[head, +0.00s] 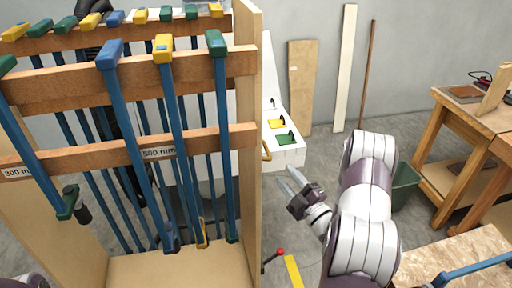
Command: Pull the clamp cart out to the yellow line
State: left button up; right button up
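The clamp cart (247,110) fills the left of the head view. It is a wooden rack with rows of blue-barred clamps hanging from its rails, their ends green, blue and yellow. A small yellow loop, apparently a handle (266,150), sticks out at its right side. My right gripper (285,175) is just right of the cart's side panel, below and right of the loop. Its two fingers are apart with nothing between them, and it appears clear of the loop. A yellow strip (293,272) shows at the bottom; I cannot tell whether it is the floor line. My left gripper does not show.
A white unit (285,155) with coloured blocks stands behind the cart. Boards (300,85) lean on the back wall. A wooden workbench (450,115) and a green bin (404,188) are at right. A chipboard top (440,262) with a blue clamp is at lower right.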

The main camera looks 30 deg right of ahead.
aim_at(266, 148)
jog(key=p+x, duration=0.4)
jog(key=x, duration=0.7)
jog(key=shift+w+d+r, duration=0.1)
jog(key=shift+w+r, duration=0.05)
jog(key=shift+w, duration=0.15)
jog(key=shift+d, duration=0.1)
grip_shut()
